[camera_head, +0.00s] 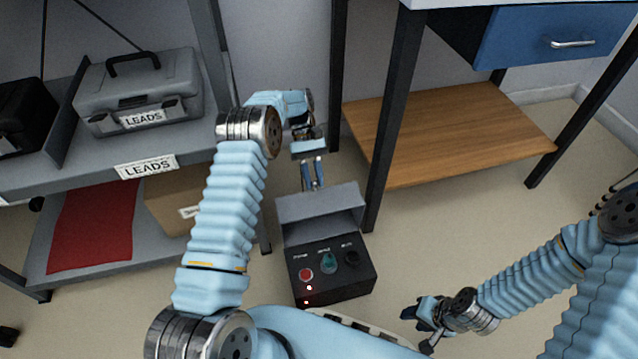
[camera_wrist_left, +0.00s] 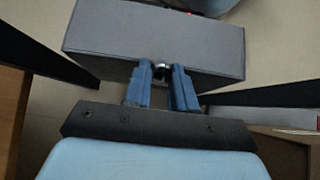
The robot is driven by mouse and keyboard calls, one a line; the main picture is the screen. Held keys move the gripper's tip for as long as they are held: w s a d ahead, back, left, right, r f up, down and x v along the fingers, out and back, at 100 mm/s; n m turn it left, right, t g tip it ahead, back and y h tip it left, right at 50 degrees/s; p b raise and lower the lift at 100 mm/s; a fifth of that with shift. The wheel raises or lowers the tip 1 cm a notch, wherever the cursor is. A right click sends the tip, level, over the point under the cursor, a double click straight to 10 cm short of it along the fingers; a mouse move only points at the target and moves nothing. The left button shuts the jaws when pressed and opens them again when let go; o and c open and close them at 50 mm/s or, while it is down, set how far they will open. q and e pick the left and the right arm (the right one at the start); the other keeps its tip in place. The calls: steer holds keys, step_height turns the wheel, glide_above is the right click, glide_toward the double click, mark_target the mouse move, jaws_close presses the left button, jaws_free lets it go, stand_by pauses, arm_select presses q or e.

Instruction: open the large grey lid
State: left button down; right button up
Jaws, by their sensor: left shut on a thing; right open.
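The large grey lid (camera_head: 318,204) sits at the back of a dark control box (camera_head: 335,293). It stands up from the box, and the panel in front of it is uncovered. The panel shows a red button (camera_head: 306,274), a teal switch (camera_head: 327,260) and a black knob (camera_head: 350,257). My left gripper (camera_head: 314,186) is shut at the lid's far edge. In the left wrist view the fingers (camera_wrist_left: 163,75) meet at the edge of the grey lid (camera_wrist_left: 150,38), around a small part mostly hidden between them. My right gripper (camera_head: 420,316) is open and empty, right of the box.
A grey shelf unit (camera_head: 100,172) on the left holds a grey LEADS case (camera_head: 140,95), a red sheet (camera_head: 98,222) and a cardboard box (camera_head: 172,205). A workbench with a blue drawer (camera_head: 555,38) and wooden lower shelf (camera_head: 455,135) stands behind right.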

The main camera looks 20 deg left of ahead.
arm_select(q)
steer(key=shift+w+a+f, duration=0.1)
steer(key=shift+f, duration=0.25)
steer(key=c, duration=1)
jaws_free()
steer(key=shift+o, duration=0.2)
steer(key=shift+r, duration=0.15)
